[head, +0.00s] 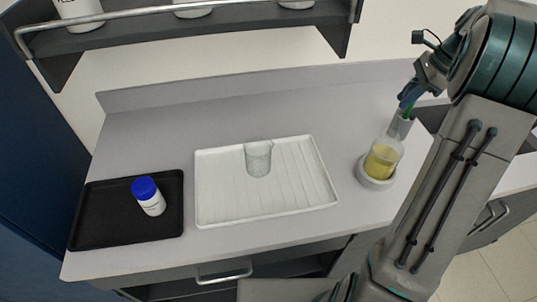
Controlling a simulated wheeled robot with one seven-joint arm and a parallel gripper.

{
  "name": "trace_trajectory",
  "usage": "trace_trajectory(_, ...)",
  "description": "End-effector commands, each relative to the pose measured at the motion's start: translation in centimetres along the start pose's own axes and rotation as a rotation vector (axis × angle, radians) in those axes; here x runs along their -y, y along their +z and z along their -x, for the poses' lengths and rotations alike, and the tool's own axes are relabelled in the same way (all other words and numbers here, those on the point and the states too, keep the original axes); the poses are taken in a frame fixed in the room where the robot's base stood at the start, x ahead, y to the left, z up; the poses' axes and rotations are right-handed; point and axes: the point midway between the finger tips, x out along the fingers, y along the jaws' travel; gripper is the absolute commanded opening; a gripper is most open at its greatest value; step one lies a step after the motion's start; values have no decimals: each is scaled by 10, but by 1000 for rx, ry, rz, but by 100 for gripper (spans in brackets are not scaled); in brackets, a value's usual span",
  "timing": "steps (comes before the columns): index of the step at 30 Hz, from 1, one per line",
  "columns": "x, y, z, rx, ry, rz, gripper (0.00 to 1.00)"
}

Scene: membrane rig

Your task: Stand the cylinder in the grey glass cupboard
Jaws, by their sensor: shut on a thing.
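My gripper (409,100) is at the right, above the back right part of the bench, pointing down. It is shut on the upper end of a narrow grey cylinder (402,126), with a bit of green showing at the jaws. The cylinder looks roughly upright, just behind a beaker of yellow liquid (383,160) that hides its lower end. I cannot tell whether it touches the bench. No grey glass cupboard can be made out in this view.
The beaker stands on a round white base (374,182). A white ribbed tray (215,205) holds an empty glass beaker (258,158). A black tray (98,215) holds a blue-capped bottle (148,196). A railed grey shelf (230,35) hangs above; the bench's back middle is clear.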

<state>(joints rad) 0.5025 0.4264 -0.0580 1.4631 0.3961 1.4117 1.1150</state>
Motion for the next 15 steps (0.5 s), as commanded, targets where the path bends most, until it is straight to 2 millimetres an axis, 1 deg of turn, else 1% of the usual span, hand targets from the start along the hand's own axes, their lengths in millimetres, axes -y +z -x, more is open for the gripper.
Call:
trace_trajectory(1,0,-5,-11,0,0,-1,0)
trace_trajectory(3,-1,-9,-21,0,0,-2,0)
trace_trajectory(6,-1,-10,-26,0,0,-1,0)
trace_trajectory(8,0,-6,-29,0,0,1,0)
trace_trajectory(11,-1,11,-34,1,1,4,0)
trace_trajectory(15,-1,45,-48,0,2,6,0)
